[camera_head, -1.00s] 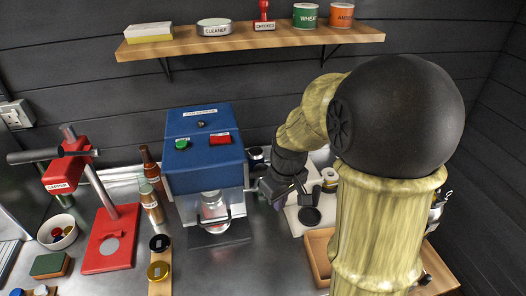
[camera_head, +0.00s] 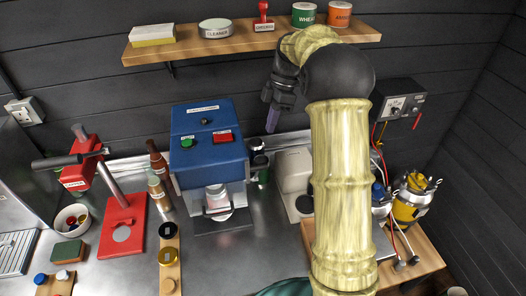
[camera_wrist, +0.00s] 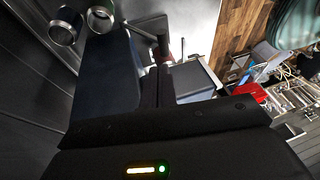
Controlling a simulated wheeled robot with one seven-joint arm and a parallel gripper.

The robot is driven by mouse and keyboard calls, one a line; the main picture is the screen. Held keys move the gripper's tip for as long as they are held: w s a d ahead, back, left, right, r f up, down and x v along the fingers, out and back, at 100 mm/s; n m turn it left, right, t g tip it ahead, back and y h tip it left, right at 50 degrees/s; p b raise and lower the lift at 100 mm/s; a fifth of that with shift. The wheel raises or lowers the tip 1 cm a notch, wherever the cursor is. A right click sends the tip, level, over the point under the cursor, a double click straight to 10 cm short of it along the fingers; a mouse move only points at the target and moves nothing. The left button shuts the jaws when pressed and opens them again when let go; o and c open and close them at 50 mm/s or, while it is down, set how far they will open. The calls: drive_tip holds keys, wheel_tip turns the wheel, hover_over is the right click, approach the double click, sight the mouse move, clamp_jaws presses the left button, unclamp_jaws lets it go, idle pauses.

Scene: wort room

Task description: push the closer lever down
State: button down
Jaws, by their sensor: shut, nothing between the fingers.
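A red bench press (camera_head: 122,235) stands at the left in the head view, on a red base with a slanted grey post. Its lever, a dark bar with a black grip (camera_head: 52,162), sticks out to the left from the red head (camera_head: 82,176) and looks about level. The label on the head is too small to read surely. My gripper (camera_head: 272,122) is shut and empty.
The blue machine (camera_head: 207,140) with green and red buttons stands between my gripper and the press. Bottles (camera_head: 158,165) stand between it and the press. A wooden shelf (camera_head: 245,43) with tins runs above. A white device (camera_head: 293,170) stands to the right.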

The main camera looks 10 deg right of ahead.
drive_tip(key=shift+f, duration=0.15)
drive_tip(key=p+x, duration=0.2)
drive_tip(key=x, duration=0.7)
drive_tip(key=shift+a+f+p, duration=0.2)
drive_tip(key=shift+f+p, duration=0.15)
drive_tip(key=shift+p, duration=0.05)
drive_tip(key=shift+s+a+f+b, duration=0.15)
drive_tip(key=shift+b, duration=0.2)
